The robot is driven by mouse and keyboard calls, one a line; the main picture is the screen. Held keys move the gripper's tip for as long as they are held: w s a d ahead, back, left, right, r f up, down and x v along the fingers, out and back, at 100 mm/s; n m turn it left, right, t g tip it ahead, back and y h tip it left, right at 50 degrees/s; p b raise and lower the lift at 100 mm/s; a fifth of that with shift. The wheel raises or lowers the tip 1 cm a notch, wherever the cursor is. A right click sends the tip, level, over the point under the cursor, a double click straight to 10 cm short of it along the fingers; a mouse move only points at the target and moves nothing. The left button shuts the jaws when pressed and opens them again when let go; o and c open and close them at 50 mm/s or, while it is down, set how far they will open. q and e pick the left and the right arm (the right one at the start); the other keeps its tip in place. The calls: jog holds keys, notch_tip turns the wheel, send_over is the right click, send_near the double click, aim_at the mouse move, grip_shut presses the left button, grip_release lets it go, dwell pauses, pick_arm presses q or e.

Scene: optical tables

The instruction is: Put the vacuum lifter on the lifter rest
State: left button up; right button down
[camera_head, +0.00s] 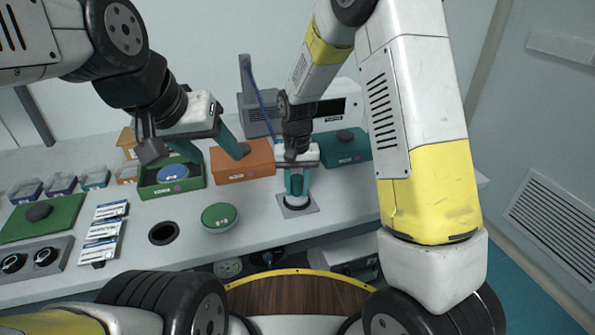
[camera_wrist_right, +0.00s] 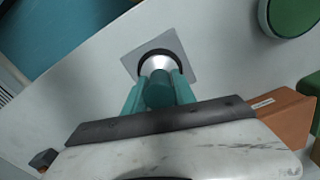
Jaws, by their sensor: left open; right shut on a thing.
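My right gripper (camera_head: 297,188) points down over the lifter rest and is shut on the vacuum lifter. In the right wrist view the lifter (camera_wrist_right: 158,90) is a dark teal handle between the teal fingers, with a pale flared cup below it. The lifter rest is a grey square plate (camera_head: 311,208) with a black ring, also in the right wrist view (camera_wrist_right: 183,68). The cup is at the ring; whether it bears on the rest is unclear. My left gripper (camera_head: 212,151) is open and empty above the green and orange boxes.
A green open box (camera_head: 148,191) holds a blue disc (camera_head: 172,172). An orange box (camera_head: 226,179) and a teal box (camera_head: 345,157) stand behind the rest. A green-topped round dish (camera_head: 219,217) and a dark round hole (camera_head: 163,233) lie left.

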jog(key=c, duration=1)
grip_release()
notch_tip(320, 180, up, 12)
jog(key=shift+f, duration=0.15)
jog(key=s+d+r+t+y, duration=0.2)
jog(key=s+d+r+t, duration=0.1)
jog(key=s+d+r, duration=0.6)
jog(key=shift+s+d+r+t, duration=0.6)
jog(key=shift+s+d, duration=0.3)
jog(key=shift+s, duration=0.95)
jog(key=shift+s+d+r+t, duration=0.45)
jog(key=shift+s+d+r, duration=0.35)
jog(key=shift+s, duration=1.05)
jog(key=shift+s+d+r+t, duration=0.55)
jog(key=shift+s+d, duration=0.4)
jog(key=shift+s, duration=0.9)
